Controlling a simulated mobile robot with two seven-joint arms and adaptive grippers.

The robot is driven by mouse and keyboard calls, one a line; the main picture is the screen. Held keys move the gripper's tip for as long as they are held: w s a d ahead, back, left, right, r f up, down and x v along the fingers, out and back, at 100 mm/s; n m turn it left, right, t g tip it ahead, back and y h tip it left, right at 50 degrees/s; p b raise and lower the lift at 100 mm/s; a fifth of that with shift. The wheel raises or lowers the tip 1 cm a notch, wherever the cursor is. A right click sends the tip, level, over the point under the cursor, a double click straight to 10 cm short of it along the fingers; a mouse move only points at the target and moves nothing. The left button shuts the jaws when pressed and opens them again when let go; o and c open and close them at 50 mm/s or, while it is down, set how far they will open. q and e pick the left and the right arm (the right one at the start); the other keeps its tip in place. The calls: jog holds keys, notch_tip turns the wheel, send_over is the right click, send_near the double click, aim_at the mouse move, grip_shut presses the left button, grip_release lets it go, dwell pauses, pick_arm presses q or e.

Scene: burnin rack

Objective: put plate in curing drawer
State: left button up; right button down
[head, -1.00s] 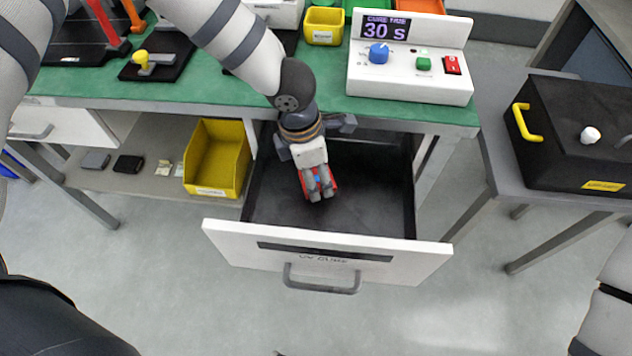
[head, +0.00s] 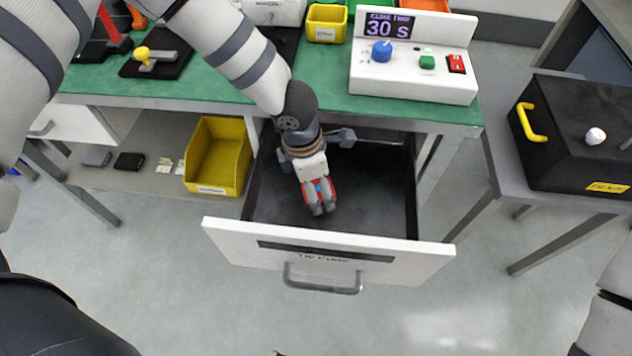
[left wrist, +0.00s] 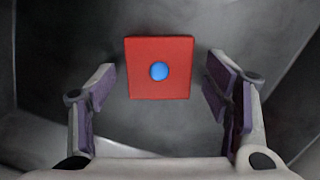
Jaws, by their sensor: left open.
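The plate (left wrist: 160,85) is a red square with a blue dot in its middle, lying flat on the dark floor of the curing drawer. In the head view it shows only partly, at the sides of my left gripper (head: 318,206). The drawer (head: 375,205) is pulled out, with a white front labelled UV CURE and a grey handle. My left gripper is open above the plate, pointing down into the drawer. In the left wrist view its two fingers (left wrist: 160,100) stand apart on either side of the plate, with gaps. My right gripper is not in view.
A white control box (head: 415,65) reading 30 S stands on the green bench top above the drawer. A yellow bin (head: 217,160) sits on the shelf to the left. A black box with a yellow handle (head: 570,130) stands on the table at the right.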

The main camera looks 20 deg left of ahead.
pick_arm(q)
jog(key=r, duration=0.5)
jog(key=a+r+p, duration=0.1)
jog(key=r, duration=0.1)
jog(key=shift+s+r, duration=0.3)
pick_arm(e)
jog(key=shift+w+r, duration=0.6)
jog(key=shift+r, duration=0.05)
